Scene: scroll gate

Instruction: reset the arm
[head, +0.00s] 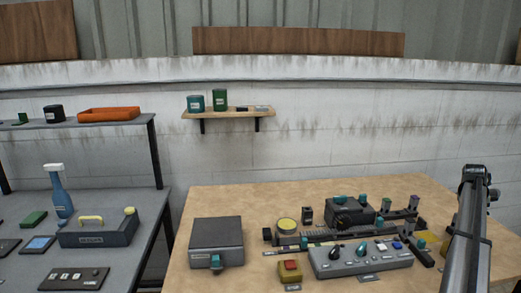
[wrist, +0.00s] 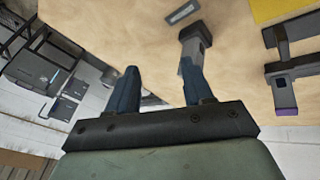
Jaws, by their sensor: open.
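My arm (head: 467,235) stands at the right edge of the table in the head view, and its fingertips cannot be made out there. In the wrist view my gripper (wrist: 157,88) is open, its two blue-grey fingers apart with nothing held between them. The wrist picture is turned, with the tan tabletop at the top and the wall below. A grey post (wrist: 196,42) shows right behind the right finger; I cannot tell whether they touch.
The wooden table (head: 205,195) bears a grey box (head: 216,240), a control panel (head: 360,258) with knobs and buttons, a dark machine (head: 350,213) and rails. A purple-tipped post (wrist: 284,98) shows at the wrist view's right. A workbench (head: 140,262) stands left.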

